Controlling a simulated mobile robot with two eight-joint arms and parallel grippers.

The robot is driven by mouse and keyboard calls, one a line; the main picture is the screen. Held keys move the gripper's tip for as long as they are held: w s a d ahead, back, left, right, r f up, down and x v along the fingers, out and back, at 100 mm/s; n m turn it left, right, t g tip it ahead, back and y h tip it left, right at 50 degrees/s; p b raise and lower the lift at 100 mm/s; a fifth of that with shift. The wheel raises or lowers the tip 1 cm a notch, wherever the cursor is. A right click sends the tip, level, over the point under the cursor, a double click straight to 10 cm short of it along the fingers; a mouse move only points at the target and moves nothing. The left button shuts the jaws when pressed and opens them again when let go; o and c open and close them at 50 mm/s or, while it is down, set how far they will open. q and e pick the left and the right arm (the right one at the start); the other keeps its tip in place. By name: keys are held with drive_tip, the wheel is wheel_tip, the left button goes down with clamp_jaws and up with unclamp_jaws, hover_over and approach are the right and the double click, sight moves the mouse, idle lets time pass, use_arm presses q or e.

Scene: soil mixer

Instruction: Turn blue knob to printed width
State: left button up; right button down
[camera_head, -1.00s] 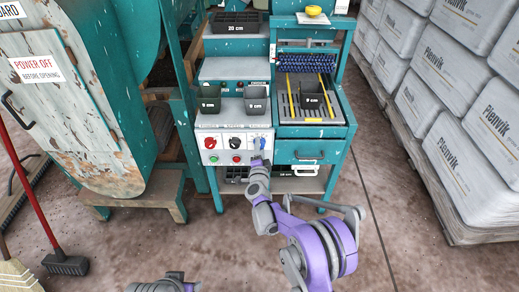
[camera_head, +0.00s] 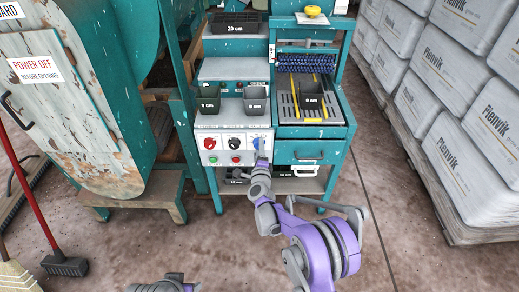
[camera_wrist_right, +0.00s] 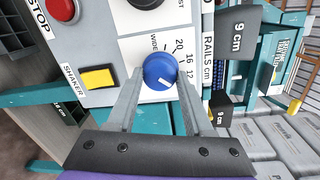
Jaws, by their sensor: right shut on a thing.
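The blue knob (camera_wrist_right: 160,71) sits on the white front panel (camera_wrist_right: 126,50) of the teal machine. Printed numbers 20, 16 and 12 curve around its side, near the words "RAILS cm". A white mark shows on the knob's face; I cannot tell exactly which number it points to. My right gripper (camera_wrist_right: 158,84) is shut on the knob, one finger on each side. In the head view the knob (camera_head: 258,142) is partly hidden by the right gripper (camera_head: 262,156).
A red knob (camera_head: 210,143) and a black knob (camera_head: 235,142) sit left of the blue one. Dark bins (camera_head: 256,106) stand above the panel; one reads "9 cm" in the wrist view (camera_wrist_right: 235,40). Stacked sacks (camera_head: 455,90) stand at right. Floor in front is open.

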idle(0.3)
drive_tip(key=shift+c, duration=1.5)
unclamp_jaws()
drive_tip(key=s+p, duration=0.1)
drive_tip(key=s, duration=0.9)
drive_tip(key=shift+s+d+r, duration=0.2)
drive_tip(key=shift+s+r, duration=0.15)
drive_tip(key=shift+s, duration=0.05)
